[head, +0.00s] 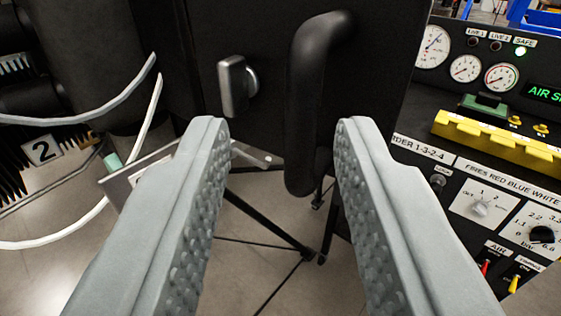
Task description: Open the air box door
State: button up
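The air box door (275,35) is a dark panel at the top middle of the head view. A thick black bar handle (308,110) stands out from it and hangs down. A small metal latch knob (235,86) sits on the panel left of the handle. My gripper (280,128) is open, with its two grey ridged fingers pointing at the door. The lower part of the handle shows between the fingertips, nearer the right finger. I cannot tell whether that finger touches it.
At right is a control panel (460,165) with gauges, a green lit display, yellow parts and knobs. At left are white hoses (85,117), dark cylinders and a tag marked 2 (41,150). Thin black stand legs (270,225) cross the floor (255,262) below.

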jog(key=s, duration=1.2)
jog(key=shift+s+a, duration=0.25)
jog(key=shift+a, duration=0.1)
jog(key=s+r, duration=0.1)
jog(key=s, duration=0.6)
jog(key=s+a+r+y, duration=0.1)
jog(key=s+r, duration=0.1)
jog(key=s, duration=0.5)
jog(key=shift+a+r+n+g, duration=0.25)
jog(key=shift+r+n+g, duration=0.05)
jog(key=shift+w, duration=0.15)
